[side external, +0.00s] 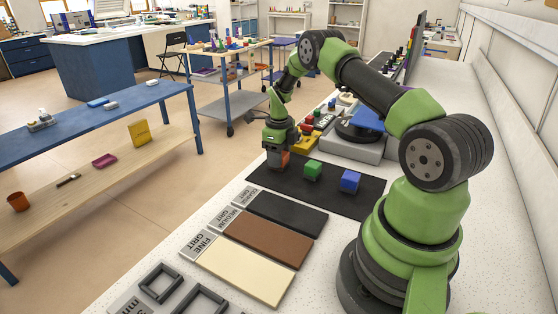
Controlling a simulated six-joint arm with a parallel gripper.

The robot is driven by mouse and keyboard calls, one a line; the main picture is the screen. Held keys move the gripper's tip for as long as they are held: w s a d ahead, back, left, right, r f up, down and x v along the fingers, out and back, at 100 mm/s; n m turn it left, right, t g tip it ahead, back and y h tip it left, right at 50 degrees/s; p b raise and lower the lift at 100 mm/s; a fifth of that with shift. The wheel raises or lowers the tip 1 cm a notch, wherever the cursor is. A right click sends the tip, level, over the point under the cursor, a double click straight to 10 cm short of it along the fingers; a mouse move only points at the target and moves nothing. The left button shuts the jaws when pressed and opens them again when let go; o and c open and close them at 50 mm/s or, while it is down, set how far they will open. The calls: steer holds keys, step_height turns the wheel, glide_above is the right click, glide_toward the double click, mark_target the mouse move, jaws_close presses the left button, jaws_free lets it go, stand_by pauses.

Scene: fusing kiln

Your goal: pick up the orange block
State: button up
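The orange block (284,160) is at the left end of the black mat (332,193), partly hidden by my gripper. My gripper (278,157) points down right at the block, with its lower end overlapping it in the picture. The fingers are small and dark here, so I cannot tell whether they are open around the block or shut on it. I also cannot tell whether the block touches the mat or is slightly above it. A green block (313,168) and a blue block (350,181) sit on the mat to the right.
Sanding sheets in black (287,212), brown (267,239) and cream (238,270) lie in front of the mat. Grey square frames (161,283) are at the bench's near end. Behind the mat stand yellow items (307,137) and a grey machine (355,145).

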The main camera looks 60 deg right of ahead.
steer(key=shift+r, duration=0.1)
steer(key=shift+c, duration=0.2)
step_height(320, 180, up, 10)
steer(key=shift+f, duration=0.1)
stand_by(0.3)
steer(key=shift+o, duration=1.2)
steer(key=shift+c, duration=0.4)
steer(key=s+a+f+n, duration=0.1)
steer(key=s+a+n, duration=0.2)
steer(key=a+n, duration=0.4)
steer(key=s+a+f+n, duration=0.1)
steer(key=s+a+n, duration=0.2)
steer(key=a+n, duration=0.5)
steer(key=n, duration=0.3)
